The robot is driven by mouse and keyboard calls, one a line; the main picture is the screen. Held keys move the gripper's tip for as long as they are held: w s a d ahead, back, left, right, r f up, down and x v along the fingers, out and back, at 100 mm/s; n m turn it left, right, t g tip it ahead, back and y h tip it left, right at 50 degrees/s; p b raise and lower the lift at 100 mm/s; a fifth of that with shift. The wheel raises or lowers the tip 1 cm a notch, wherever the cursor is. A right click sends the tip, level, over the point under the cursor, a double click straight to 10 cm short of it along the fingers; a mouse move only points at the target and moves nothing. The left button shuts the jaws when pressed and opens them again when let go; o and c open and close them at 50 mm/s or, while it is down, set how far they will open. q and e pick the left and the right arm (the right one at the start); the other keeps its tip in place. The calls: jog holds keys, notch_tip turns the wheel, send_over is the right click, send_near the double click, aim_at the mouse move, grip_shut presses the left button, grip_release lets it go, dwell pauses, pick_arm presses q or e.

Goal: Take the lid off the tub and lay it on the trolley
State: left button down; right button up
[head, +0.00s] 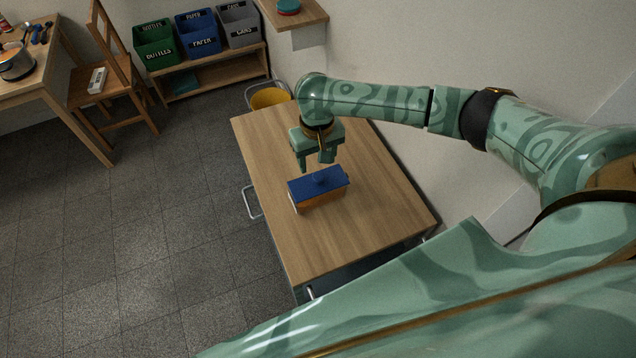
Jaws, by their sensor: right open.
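The tub (321,201) is orange and box-shaped. It stands on the wooden top of the trolley (345,237). A blue lid (318,186) with a small knob covers the tub. My right gripper (316,168) is open, with its fingers pointing down just behind and above the lid. Whether the fingers touch the lid or knob cannot be told from this view. My left gripper is out of view.
The trolley top is clear in front of and to the right of the tub. A yellow bucket (269,98) stands behind the trolley. A wall shelf (298,14) holds a round teal container. Labelled bins, a wooden chair (108,80) and a table with a pot stand at the back left.

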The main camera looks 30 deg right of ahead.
aim_at(319, 176)
jog(key=f, duration=0.1)
jog(key=f+b, duration=0.1)
jog(key=f, duration=0.3)
jog(key=shift+s+b, duration=0.35)
jog(key=shift+s, duration=0.05)
jog(key=shift+r, duration=0.1)
jog(key=c, duration=1.1)
